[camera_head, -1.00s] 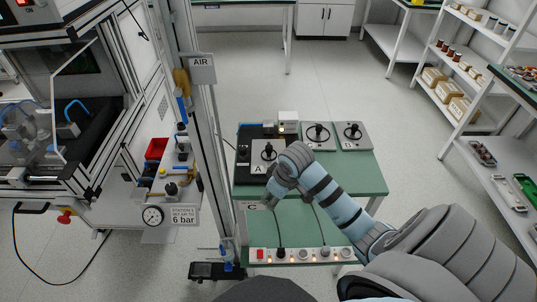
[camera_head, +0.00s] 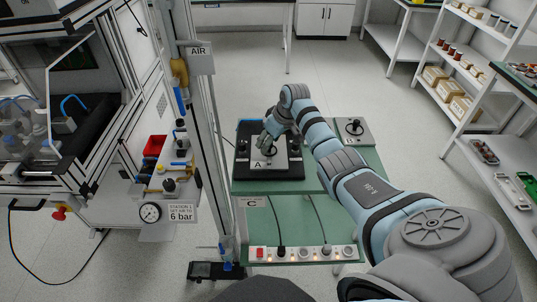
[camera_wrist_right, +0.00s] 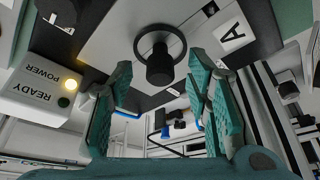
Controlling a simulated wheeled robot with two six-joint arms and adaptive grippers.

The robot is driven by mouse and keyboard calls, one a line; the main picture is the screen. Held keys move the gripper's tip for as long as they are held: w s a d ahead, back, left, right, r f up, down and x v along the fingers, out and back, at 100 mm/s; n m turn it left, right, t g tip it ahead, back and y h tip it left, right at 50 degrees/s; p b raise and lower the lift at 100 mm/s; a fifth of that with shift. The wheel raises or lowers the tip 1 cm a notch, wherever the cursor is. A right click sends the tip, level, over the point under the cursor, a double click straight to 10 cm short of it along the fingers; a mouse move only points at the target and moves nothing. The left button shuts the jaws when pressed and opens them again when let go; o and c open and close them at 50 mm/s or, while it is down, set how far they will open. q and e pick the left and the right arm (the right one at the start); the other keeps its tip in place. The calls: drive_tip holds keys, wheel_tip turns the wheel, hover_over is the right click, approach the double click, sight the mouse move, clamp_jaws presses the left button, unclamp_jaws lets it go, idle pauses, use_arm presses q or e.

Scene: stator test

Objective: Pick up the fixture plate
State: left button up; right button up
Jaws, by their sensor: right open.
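The fixture plate marked A (camera_head: 289,163) is a flat grey plate with a black ring and an upright black knob. It sits on a black base (camera_head: 240,173) on the green table. In the right wrist view, the plate (camera_wrist_right: 112,38) fills the upper middle, with its knob (camera_wrist_right: 160,68) in front. My right gripper (camera_head: 267,143) is over the plate at the knob. The right wrist view shows its teal fingers (camera_wrist_right: 160,78) apart, one on each side of the knob, with gaps. My left gripper is not in view.
A similar grey plate (camera_head: 366,134) with a knob stands at the table's right; my arm hides the table's middle. A READY/POWER box (camera_wrist_right: 40,88) with a lit yellow lamp is close beside the gripper. A metal post (camera_head: 207,130) and a power strip (camera_head: 312,253) are nearby.

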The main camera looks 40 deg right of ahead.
drive_tip(key=shift+x, duration=0.8)
drive_tip(key=shift+r, duration=0.1)
clamp_jaws()
